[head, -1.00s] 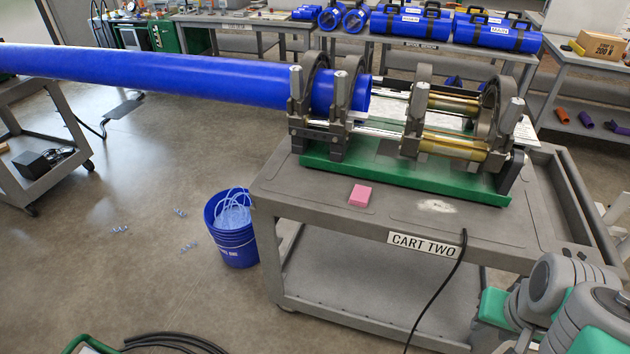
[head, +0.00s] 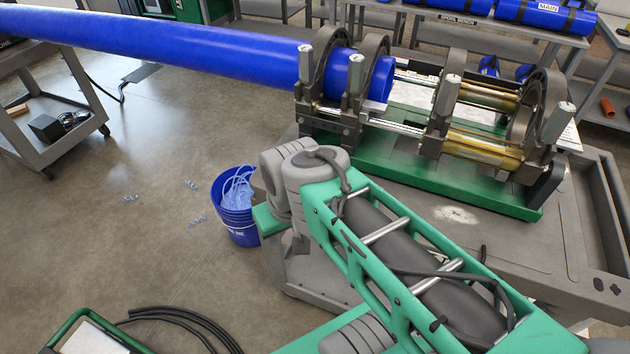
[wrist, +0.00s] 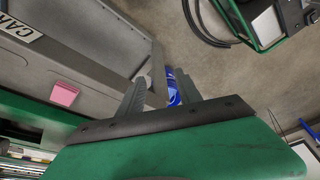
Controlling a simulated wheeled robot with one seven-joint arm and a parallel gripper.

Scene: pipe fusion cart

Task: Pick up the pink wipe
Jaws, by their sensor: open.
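The pink wipe (wrist: 64,94) lies flat on the grey top of cart two, at the left in the wrist view. In the head view my arm crosses in front of the cart and hides the wipe. My gripper (wrist: 162,84) is open, its two dark fingers spread and nothing held between them. The wipe is to the left of the fingers, apart from them. In the head view the fingers cannot be made out behind my arm.
The cart top (head: 520,250) carries the green-based fusion machine (head: 430,165), which clamps a long blue pipe (head: 190,58).

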